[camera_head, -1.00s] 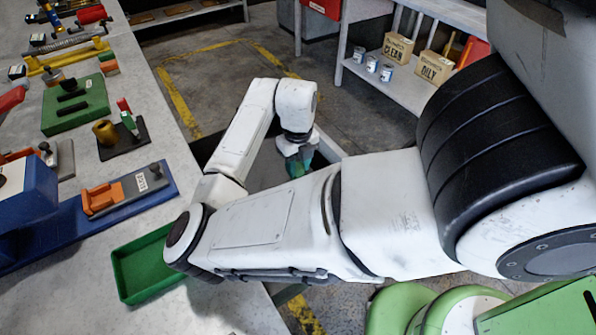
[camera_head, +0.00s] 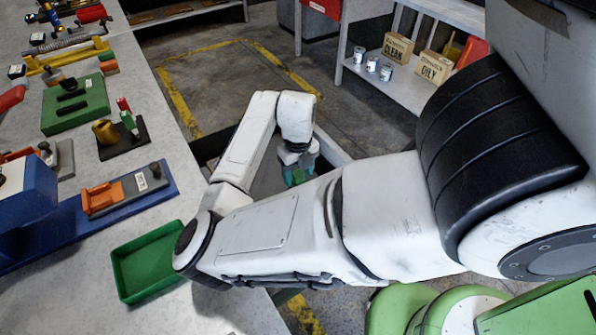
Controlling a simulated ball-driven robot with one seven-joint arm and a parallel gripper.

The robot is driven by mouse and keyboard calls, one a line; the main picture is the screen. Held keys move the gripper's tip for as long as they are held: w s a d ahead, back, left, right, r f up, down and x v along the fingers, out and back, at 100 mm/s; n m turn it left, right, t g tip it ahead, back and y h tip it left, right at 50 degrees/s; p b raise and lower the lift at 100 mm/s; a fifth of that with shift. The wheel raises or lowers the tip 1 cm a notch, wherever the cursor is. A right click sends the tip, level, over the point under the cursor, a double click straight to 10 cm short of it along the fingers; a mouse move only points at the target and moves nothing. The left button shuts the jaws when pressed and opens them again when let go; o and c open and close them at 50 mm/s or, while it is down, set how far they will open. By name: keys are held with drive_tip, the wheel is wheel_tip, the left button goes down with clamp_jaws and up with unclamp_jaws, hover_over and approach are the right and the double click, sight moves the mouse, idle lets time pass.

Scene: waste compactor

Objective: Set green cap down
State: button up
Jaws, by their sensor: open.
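My gripper (camera_head: 299,174) hangs at the end of my white arm, pointing down over a dark, grey-rimmed opening beside the workbench. It is small in the picture and partly behind my own arm link. Teal-green parts show at its tip; I cannot tell whether these are its fingers or the green cap. The gripper is open. No separate green cap can be made out clearly.
A grey workbench (camera_head: 75,232) on the left carries a green tray (camera_head: 152,290), a blue vise-like fixture (camera_head: 160,196) and several tools. A shelf (camera_head: 400,92) with cans and two boxes stands at back right. Yellow-lined floor lies between.

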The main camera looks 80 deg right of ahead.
sight(298, 173)
wheel_tip(298, 173, up, 12)
drive_tip(key=shift+r+p, duration=0.15)
drive_tip(key=shift+p, duration=0.2)
idle(0.5)
